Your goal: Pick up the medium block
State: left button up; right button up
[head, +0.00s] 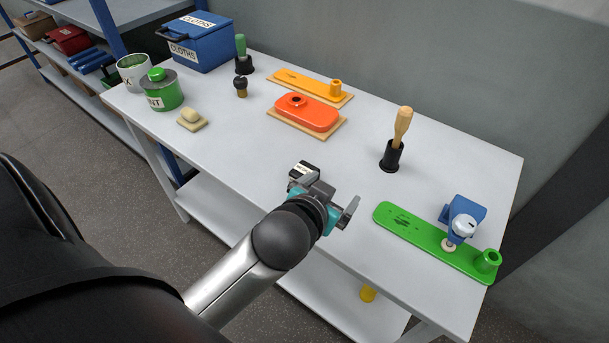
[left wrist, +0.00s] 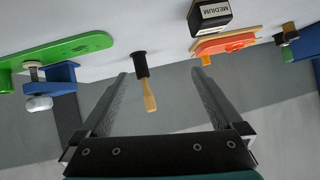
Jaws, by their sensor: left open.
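The medium block (head: 304,169) is a small dark block with a white label, on the pale table just beyond my left gripper in the head view. In the left wrist view the block (left wrist: 211,17) shows at the top right, its label reading "MEDIUM". My left gripper (head: 324,192) is above the front part of the table. Its two fingers (left wrist: 160,76) are spread, with nothing held between them. The block lies outside the finger gap in the wrist view. The gripper partly hides the block's lower side in the head view. My right gripper is not in view.
A black holder with a wooden-handled tool (head: 392,153) stands behind right. A green board (head: 415,228) with a blue clamp-like piece (head: 463,213) lies at right. An orange piece (head: 308,112) on a wooden board lies behind. The table's left front (head: 220,165) is clear.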

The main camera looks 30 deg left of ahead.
pick_arm(q)
jog(key=w+d+r+m+t+h, duration=0.25)
jog(key=w+r+t, duration=0.2)
jog(key=r, duration=0.25)
jog(key=w+d+r+m+t+h, duration=0.1)
jog(key=w+d+r+t+h, duration=0.15)
jog(key=w+d+r, duration=0.35)
jog(key=s+d+r+m+g+h, duration=0.25)
jog(key=d+m+g+h, duration=0.2)
jog(key=m+h, duration=0.3)
jog(key=s+d+r+m+g+h, duration=0.1)
jog(key=d+r+m+g+h, duration=0.3)
jog(key=d+m+h, duration=0.4)
jog(key=n+g+y+b, duration=0.1)
jog(key=g+y, duration=0.9)
jog(key=y, duration=0.9)
send_over(305, 170)
jog(key=f, duration=2.2)
jog(key=shift+w+a, duration=0.15)
jog(key=shift+a, duration=0.05)
jog(key=shift+s+d+f+b, duration=0.1)
jog(key=shift+f+b, duration=0.15)
jog(key=shift+f, duration=1.3)
jog(key=shift+s+d+f+b, duration=0.1)
jog(key=shift+f+b, duration=0.1)
jog(key=shift+f, duration=1.3)
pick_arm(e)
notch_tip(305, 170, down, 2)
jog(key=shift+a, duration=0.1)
